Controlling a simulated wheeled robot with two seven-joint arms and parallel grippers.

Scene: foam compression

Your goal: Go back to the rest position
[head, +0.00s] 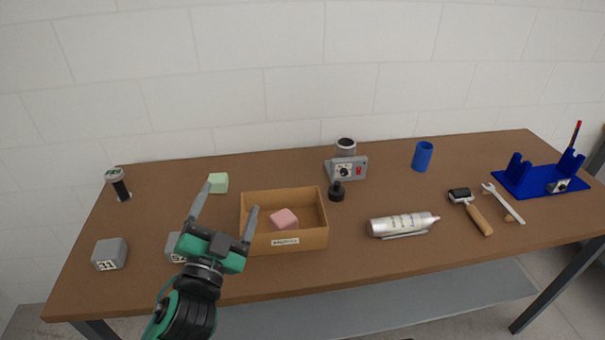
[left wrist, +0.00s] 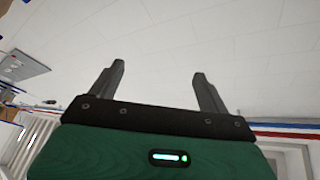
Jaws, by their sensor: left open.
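My left gripper (head: 227,199) is open and empty in the head view. Its fingers point up and away, in front of the table's left half. In the left wrist view both fingers (left wrist: 158,85) stand apart with only a pale wall or floor surface behind them. A pink foam block (head: 284,219) lies inside a brown open box (head: 290,241) to the right of the gripper. My right gripper is not in view.
The brown table (head: 290,279) holds grey blocks (head: 109,254), one partly hidden by my left gripper. A black cylinder (head: 118,184), a grey device (head: 346,168), a blue cup (head: 422,156), a silver bottle (head: 400,224), a brush (head: 471,210), a wrench (head: 503,203) and a blue stand (head: 541,181) are on it.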

